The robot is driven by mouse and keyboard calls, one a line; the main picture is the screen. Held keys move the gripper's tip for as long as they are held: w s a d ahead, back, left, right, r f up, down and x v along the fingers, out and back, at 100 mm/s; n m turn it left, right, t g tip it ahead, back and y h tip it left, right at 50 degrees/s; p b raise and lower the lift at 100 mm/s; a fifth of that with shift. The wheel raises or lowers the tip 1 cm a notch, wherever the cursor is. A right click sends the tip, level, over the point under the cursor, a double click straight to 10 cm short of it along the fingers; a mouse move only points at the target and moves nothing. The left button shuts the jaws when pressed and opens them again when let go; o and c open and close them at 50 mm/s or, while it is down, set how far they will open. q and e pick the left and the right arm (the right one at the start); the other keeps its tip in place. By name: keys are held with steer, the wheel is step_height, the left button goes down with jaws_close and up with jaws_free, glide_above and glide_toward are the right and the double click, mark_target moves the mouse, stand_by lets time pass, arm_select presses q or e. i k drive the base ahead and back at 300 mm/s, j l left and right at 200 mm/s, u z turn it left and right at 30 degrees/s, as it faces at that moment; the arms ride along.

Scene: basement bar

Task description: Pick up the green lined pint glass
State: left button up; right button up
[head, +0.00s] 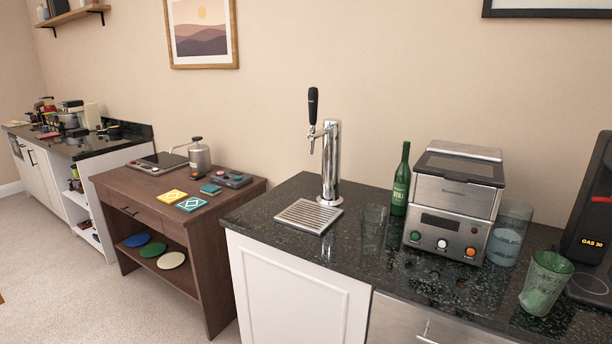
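A green-tinted glass (545,283) with faint markings on its side stands upright on the dark speckled counter (400,265) at the lower right. It stands apart from the metal machine to its left and close to the black device at the right edge. A clear glass (509,232) with a pale blue band stands behind and left of it. A fainter clear glass (373,222) stands left of the green bottle. Neither of my grippers is in view.
A metal machine with knobs (455,200), a green bottle (400,180) and a beer tap (330,165) over a drip tray (309,215) stand on the counter. A black device (592,200) is at the right edge. The counter's front middle is clear.

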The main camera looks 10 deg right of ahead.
mark_target(549, 273)
steer(key=z, duration=1.65)
steer(key=i+l, duration=0.2)
steer(key=l, duration=0.15)
steer(key=i+l, duration=0.15)
steer(key=l, duration=0.25)
steer(key=i+l+z, duration=0.1)
steer(key=l, duration=0.25)
steer(key=i, duration=0.1)
